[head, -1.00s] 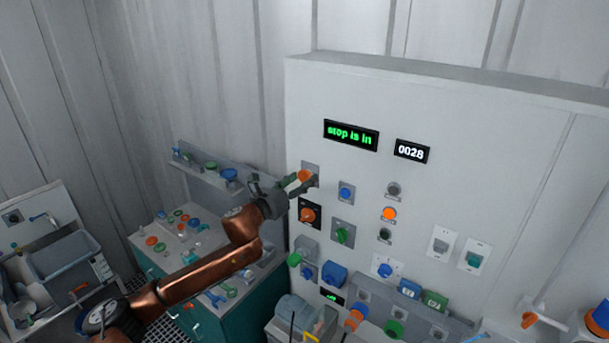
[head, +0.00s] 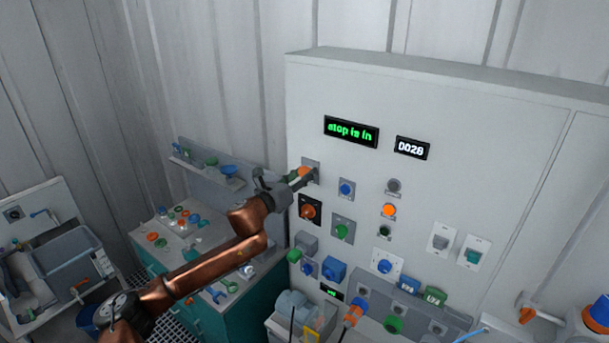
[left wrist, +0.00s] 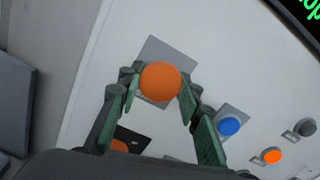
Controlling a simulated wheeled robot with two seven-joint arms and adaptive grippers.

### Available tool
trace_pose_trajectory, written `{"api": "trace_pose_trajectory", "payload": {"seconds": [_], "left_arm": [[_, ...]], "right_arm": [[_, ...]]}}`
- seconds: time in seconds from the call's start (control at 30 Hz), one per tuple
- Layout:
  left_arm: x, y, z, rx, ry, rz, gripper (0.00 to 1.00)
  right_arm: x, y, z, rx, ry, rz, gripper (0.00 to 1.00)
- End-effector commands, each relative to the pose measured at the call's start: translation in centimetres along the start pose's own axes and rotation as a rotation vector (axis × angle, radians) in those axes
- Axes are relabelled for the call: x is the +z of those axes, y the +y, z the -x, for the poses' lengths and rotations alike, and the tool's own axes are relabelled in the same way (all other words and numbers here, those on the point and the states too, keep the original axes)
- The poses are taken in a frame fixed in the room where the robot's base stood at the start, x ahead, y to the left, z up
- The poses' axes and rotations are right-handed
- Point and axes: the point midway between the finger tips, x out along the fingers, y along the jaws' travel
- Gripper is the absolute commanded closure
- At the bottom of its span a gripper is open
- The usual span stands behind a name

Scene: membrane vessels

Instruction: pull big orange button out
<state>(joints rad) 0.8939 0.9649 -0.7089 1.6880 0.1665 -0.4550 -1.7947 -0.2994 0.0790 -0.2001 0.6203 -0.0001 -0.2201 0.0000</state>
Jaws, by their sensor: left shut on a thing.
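The big orange button (head: 304,172) is at the upper left of the white panel, on a grey square plate. In the left wrist view the button (left wrist: 160,82) is a round orange head between the fingers. My left gripper (head: 299,178) reaches the panel from the left and is shut on the button. In the left wrist view its green-padded fingers (left wrist: 158,92) stand on either side of the head. A green-lit display (head: 351,131) above reads "stop is in". My right gripper is not in view.
A blue button (head: 346,188) is right of the orange one, and an orange rotary knob (head: 309,211) on a black plate is just below. Several other switches cover the panel. A bench (head: 185,232) with loose parts stands at the left.

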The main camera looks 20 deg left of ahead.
Motion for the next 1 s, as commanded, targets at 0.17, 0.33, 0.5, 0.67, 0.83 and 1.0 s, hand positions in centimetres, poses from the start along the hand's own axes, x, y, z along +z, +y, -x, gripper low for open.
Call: {"api": "trace_pose_trajectory", "payload": {"seconds": [0.17, 0.33, 0.5, 0.67, 0.83, 1.0], "left_arm": [[0.0, 0.0, 0.0, 0.000, 0.000, 0.000, 0.97], [0.0, 0.0, 0.0, 0.000, 0.000, 0.000, 1.00], [0.1, 0.1, 0.4, 0.002, 0.000, -0.001, 1.00], [0.1, 0.1, 1.3, 0.002, 0.001, -0.001, 1.00], [-0.1, 0.1, 1.3, 0.002, 0.001, 0.000, 1.00], [-0.1, 0.1, 1.3, 0.002, 0.001, 0.000, 0.59]], "right_arm": [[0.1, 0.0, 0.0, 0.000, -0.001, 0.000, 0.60], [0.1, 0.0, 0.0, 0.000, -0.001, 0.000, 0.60], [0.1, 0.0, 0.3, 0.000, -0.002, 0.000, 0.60], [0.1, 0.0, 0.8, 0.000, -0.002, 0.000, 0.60], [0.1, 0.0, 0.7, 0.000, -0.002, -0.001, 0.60], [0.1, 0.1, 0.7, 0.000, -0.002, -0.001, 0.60]]}}
